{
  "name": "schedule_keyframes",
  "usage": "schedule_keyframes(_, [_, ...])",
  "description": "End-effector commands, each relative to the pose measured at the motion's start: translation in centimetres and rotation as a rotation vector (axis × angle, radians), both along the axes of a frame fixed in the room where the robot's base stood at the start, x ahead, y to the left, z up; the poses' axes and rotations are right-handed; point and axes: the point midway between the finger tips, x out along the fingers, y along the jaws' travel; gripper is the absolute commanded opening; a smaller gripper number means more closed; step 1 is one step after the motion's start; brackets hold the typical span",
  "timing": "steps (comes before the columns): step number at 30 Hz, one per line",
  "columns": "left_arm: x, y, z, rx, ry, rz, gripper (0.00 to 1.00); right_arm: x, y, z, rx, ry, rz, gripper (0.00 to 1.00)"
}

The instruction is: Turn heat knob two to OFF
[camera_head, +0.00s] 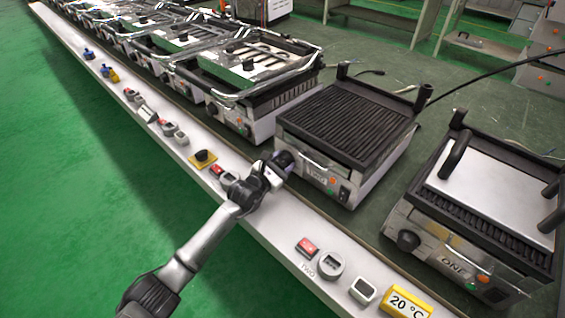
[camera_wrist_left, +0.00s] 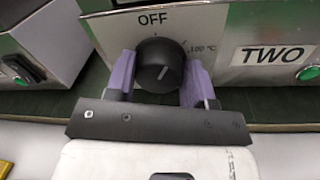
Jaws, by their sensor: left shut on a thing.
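Heat knob two (camera_wrist_left: 160,66) is a round black knob on the front of the grill labelled TWO (camera_wrist_left: 274,55). OFF is printed above it and 100 °C to its right. A short light mark on the knob slants up and to the right, away from straight up at OFF. My left gripper (camera_wrist_left: 158,82) has its purple fingers on both sides of the knob and is shut on it. In the head view my left gripper (camera_head: 276,170) reaches the left front corner of grill two (camera_head: 347,125), largely covering the knob. My right gripper is in neither view.
Grill one (camera_head: 480,200) stands to the right, and several more grills stand back to the left. The white ledge (camera_head: 270,235) in front carries small gauges, switches and a yellow 20 °C display (camera_head: 405,303). The green floor left of the ledge is clear.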

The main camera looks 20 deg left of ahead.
Motion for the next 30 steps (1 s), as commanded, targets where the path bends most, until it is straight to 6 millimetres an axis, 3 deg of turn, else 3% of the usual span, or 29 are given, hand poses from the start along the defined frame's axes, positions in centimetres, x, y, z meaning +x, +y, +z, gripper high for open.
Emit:
schedule_keyframes(10, [0.0, 0.0, 0.3, -0.055, 0.024, 0.001, 0.25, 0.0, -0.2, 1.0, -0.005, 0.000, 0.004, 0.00])
schedule_keyframes(30, [0.1, 0.2, 0.3, -0.430, 0.190, 0.001, 0.25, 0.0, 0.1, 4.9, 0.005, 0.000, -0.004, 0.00])
